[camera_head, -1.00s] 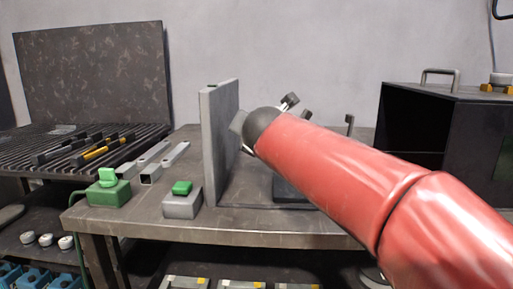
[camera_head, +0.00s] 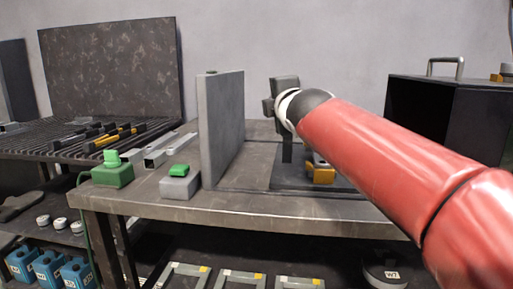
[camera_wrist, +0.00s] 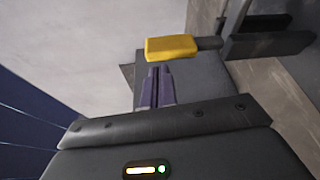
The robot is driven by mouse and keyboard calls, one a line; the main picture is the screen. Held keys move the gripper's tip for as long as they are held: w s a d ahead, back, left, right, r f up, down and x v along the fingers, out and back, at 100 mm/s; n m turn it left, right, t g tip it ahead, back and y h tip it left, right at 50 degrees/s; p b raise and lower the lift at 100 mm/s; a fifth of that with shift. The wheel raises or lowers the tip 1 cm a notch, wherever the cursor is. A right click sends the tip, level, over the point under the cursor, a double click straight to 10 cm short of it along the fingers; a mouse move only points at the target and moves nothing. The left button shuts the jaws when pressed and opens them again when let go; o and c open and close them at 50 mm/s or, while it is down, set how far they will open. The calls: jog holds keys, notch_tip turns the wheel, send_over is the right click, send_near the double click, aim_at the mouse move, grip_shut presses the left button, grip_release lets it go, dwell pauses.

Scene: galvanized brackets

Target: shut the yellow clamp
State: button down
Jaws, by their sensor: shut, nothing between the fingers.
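The yellow clamp part (camera_head: 321,175) shows in the head view low on a dark plate on the bench, just right of the upright grey panel. In the wrist view the yellow block (camera_wrist: 170,48) is just beyond my fingertips, with a dark bar running right from it. My gripper (camera_wrist: 155,72) is shut and empty, its two fingers together and pointing at the block's lower edge. A small gap seems to lie between them; contact is not certain. In the head view my arm hides part of the clamp's surroundings, so its full shape and angle are unclear.
The upright grey panel (camera_head: 222,128) stands left of the clamp. A grey box with a green button (camera_head: 180,186) and a green box (camera_head: 112,174) sit at the bench's left front. A black open cabinet (camera_head: 440,120) stands at the right. A slatted rack (camera_head: 75,143) is at the left.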

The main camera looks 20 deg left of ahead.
jog(key=shift+w+d+r+m+t+y+b, duration=0.15)
jog(key=shift+d+m+t+y+b, duration=0.15)
jog(key=shift+d+m+b, duration=0.45)
jog(key=shift+m, duration=0.25)
